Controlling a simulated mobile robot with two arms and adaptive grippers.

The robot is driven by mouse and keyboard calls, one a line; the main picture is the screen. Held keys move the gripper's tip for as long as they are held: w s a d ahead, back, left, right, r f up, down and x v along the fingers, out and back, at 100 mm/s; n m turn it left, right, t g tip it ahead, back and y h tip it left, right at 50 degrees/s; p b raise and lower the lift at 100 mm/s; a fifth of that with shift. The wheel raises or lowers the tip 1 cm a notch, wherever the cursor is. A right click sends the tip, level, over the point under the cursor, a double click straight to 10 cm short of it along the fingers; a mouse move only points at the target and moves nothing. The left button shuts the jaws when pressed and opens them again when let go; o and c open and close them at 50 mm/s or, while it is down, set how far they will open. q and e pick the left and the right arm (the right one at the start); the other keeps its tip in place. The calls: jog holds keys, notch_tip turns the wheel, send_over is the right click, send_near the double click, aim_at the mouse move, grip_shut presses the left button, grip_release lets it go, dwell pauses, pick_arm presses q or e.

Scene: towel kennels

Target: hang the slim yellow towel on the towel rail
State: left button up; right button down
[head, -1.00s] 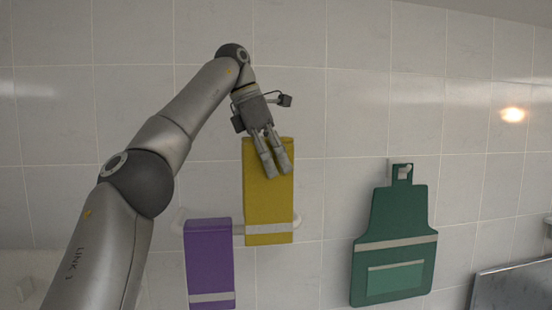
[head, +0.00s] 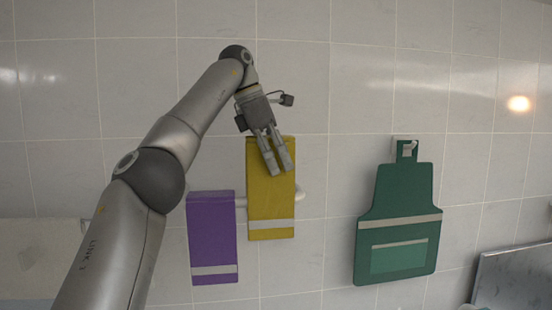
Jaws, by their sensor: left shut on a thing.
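The slim yellow towel (head: 270,208), with a pale band near its lower end, hangs upright from my left gripper (head: 278,172). That gripper is shut on the towel, with its fingers over the upper part. The towel rail (head: 299,194) is a pale bar on the tiled wall. The yellow towel covers its right-hand part, and only the right end and a short piece left of the towel show. I cannot tell whether the towel touches the rail. My right gripper is not in view.
A purple towel (head: 211,235) with a pale band hangs on the rail's left part, close beside the yellow one. A green apron (head: 399,215) hangs from a wall hook (head: 407,149) on the right. A grey metal panel (head: 515,285) stands at the lower right. Wall between rail and apron is bare.

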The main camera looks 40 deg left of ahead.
aim_at(212, 193)
pick_arm(q)
jog(key=shift+f+b, duration=2.1)
jog(key=shift+f, duration=0.8)
jog(key=shift+f+b, duration=2.15)
jog(key=shift+f, duration=0.9)
jog(key=o, duration=1.3)
jog(key=shift+c, duration=0.2)
jog(key=shift+r, duration=0.1)
jog(key=shift+v, duration=2.45)
jog(key=s+a, duration=0.2)
jog(key=s, duration=0.1)
jog(key=s+a, duration=0.5)
jog(key=s, duration=0.1)
jog(key=shift+s+a, duration=0.25)
jog(key=shift+a, duration=0.05)
